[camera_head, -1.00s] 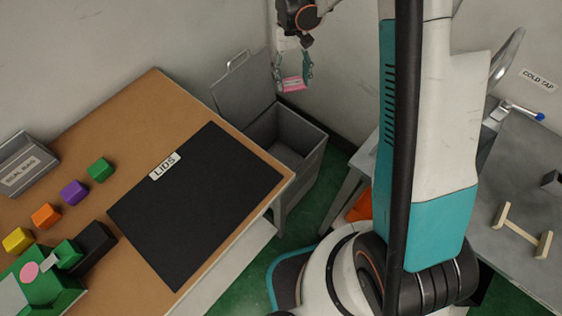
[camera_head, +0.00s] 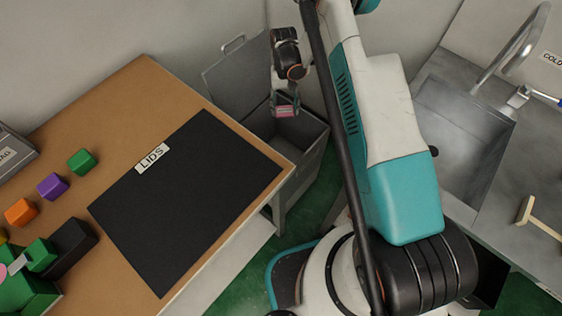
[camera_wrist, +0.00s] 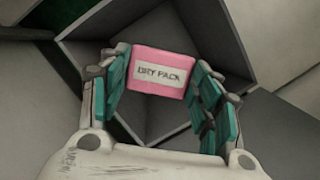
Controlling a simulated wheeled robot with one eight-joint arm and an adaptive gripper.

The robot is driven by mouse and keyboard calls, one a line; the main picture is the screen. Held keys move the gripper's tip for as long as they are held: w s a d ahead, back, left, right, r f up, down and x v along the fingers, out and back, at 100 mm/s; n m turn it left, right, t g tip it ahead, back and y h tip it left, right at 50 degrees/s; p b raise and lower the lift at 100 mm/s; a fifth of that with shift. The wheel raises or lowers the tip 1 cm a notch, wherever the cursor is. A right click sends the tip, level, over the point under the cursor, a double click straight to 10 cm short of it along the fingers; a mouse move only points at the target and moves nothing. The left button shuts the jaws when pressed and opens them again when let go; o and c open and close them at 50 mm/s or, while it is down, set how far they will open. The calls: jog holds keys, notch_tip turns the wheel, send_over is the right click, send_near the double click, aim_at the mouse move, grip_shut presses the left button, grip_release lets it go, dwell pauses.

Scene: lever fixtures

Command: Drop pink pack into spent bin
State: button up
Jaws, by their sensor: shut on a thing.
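The pink pack (camera_wrist: 160,72), labelled "DRY PACK", is held between the teal fingers of my gripper (camera_wrist: 163,88) in the wrist view. In the head view the pack (camera_head: 285,111) shows small and pink below my gripper (camera_head: 285,102). My gripper is shut on it. Behind the pack is a grey open-topped bin (camera_head: 303,130) with its lid (camera_head: 238,82) raised. In the wrist view the open bin (camera_wrist: 95,50) surrounds the pack in the picture. The pack appears above the bin's opening. I see no label on the bin.
A brown table (camera_head: 130,80) with a black mat (camera_head: 190,190) marked "LIDS" stands left of the bin. Several coloured blocks, including a purple one (camera_head: 52,186), sit at its left. A metal sink (camera_head: 450,130) and counter are at the right.

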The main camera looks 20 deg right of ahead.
jog(key=shift+f+b, duration=1.2)
jog(key=shift+f, duration=1.75)
jog(key=o, duration=1.1)
jog(key=v, duration=1.2)
jog(key=shift+r, duration=0.1)
